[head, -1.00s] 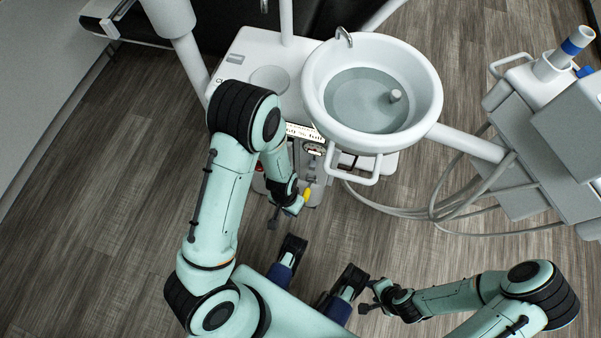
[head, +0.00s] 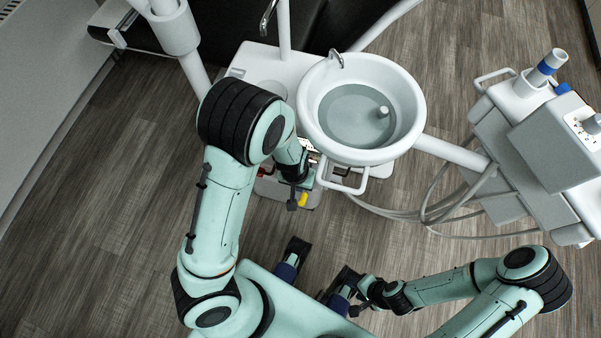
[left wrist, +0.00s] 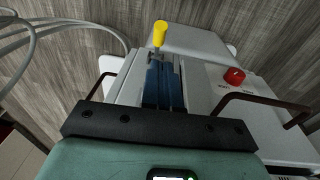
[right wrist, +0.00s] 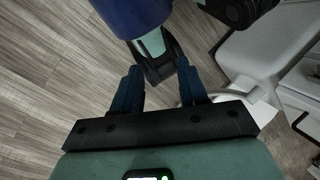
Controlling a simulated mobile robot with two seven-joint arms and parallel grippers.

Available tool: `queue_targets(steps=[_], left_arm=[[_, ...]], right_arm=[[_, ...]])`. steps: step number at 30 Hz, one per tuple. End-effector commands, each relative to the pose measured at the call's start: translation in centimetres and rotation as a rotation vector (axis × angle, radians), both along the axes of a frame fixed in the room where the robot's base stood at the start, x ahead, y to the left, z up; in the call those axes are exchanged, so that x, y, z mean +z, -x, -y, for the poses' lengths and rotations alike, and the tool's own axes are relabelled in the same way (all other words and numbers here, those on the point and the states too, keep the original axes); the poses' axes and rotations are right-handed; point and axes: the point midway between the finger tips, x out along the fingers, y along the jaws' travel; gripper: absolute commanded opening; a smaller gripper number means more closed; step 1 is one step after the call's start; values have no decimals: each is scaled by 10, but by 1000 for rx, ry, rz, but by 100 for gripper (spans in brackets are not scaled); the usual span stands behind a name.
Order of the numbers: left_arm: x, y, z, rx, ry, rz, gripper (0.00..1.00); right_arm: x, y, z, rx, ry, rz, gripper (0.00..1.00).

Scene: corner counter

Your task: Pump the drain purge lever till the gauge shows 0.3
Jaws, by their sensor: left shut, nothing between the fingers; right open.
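The purge lever's yellow knob (left wrist: 160,33) stands just beyond the fingertips of my left gripper (left wrist: 162,68) in the left wrist view. A short metal stem joins it to the unit below; I cannot tell whether the fingers touch it. The yellow knob (head: 303,199) also shows in the head view, right beside my left gripper (head: 292,199). The left fingers are shut and hold nothing. My right gripper (right wrist: 160,75) is open and empty, low in the head view (head: 357,307). The gauge reading cannot be read; my left arm covers much of the unit's front.
A white basin (head: 412,105) with a white handle (head: 343,184) stands above and right of the lever. A red knob (left wrist: 234,75) and a dark brown rail (left wrist: 262,100) are on the unit. Hoses (head: 430,205) hang to the right. The wooden floor in front is mostly clear.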

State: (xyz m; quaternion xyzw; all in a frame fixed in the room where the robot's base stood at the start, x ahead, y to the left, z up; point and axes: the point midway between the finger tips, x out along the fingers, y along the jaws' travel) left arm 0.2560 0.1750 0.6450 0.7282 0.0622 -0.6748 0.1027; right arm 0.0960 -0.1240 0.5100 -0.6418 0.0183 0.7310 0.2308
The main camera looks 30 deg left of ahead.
Motion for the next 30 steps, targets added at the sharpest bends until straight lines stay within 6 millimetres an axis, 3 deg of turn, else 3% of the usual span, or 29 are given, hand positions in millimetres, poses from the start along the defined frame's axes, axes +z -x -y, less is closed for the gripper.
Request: queue_targets(steps=[6, 13, 30], left_arm=[[-46, -3, 1, 1, -1, -3, 0], [-78, -6, 3, 0, -1, -2, 0], [-86, -7, 4, 0, -1, 4, 0]], right_arm=[[-20, -6, 0, -5, 3, 23, 43], [-31, -14, 1, -11, 9, 48, 43], [-34, -18, 2, -14, 12, 59, 43]])
